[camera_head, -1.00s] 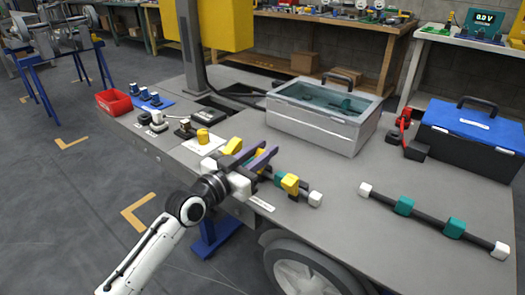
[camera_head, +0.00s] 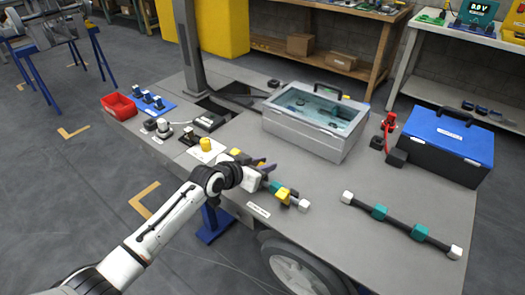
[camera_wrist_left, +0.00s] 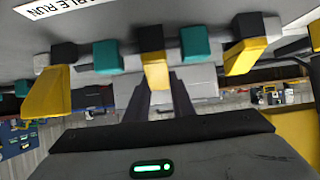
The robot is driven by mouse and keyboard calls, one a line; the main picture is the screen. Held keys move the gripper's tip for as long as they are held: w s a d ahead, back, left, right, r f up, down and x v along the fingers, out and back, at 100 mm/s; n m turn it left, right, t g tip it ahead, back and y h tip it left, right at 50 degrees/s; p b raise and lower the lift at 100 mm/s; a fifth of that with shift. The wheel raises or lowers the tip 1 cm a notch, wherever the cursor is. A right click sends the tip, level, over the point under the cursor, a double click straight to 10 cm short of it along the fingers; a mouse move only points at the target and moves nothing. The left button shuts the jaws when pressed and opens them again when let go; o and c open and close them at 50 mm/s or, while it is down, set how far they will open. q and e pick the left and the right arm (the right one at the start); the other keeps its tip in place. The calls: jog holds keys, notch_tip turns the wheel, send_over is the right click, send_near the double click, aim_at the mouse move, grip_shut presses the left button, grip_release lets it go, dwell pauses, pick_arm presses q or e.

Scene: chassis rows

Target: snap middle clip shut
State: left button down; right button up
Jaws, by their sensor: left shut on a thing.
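My left gripper (camera_head: 262,168) is at the cable run on the near edge of the grey table. In the left wrist view its two dark fingers (camera_wrist_left: 160,98) are shut on the yellow lever of the middle clip (camera_wrist_left: 154,73), which has a black base. A teal block (camera_wrist_left: 107,55) and another teal block (camera_wrist_left: 195,42) flank it. A yellow-levered clip (camera_wrist_left: 45,97) is on the left and another (camera_wrist_left: 246,57) on the right, both apart from the fingers. In the head view the gripper mostly hides the middle clip; an end clip (camera_head: 283,194) shows. My right gripper is not in view.
A spare black bar with teal blocks (camera_head: 400,222) lies at the right. A grey case with a clear lid (camera_head: 318,118) and a blue-lidded toolbox (camera_head: 444,143) stand behind. The table's middle (camera_head: 340,180) is clear.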

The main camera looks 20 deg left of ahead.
pick_arm(q)
jog(key=shift+w+d+f+g+y+p, duration=0.1)
jog(key=shift+w+f+g+y+p, duration=0.15)
jog(key=shift+g+p, duration=0.6)
jog(key=shift+f, duration=0.15)
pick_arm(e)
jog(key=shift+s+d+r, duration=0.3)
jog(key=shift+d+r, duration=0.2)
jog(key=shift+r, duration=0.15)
pick_arm(q)
jog(key=c, duration=1.5)
grip_release()
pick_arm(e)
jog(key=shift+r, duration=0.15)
pick_arm(q)
jog(key=shift+s, duration=0.1)
jog(key=shift+s+r+p, duration=0.2)
jog(key=shift+r+p, duration=0.05)
jog(key=shift+p, duration=0.1)
jog(key=p+v, duration=0.2)
jog(key=v, duration=0.7)
jog(key=shift+s+r, duration=0.15)
jog(key=shift+s, duration=0.1)
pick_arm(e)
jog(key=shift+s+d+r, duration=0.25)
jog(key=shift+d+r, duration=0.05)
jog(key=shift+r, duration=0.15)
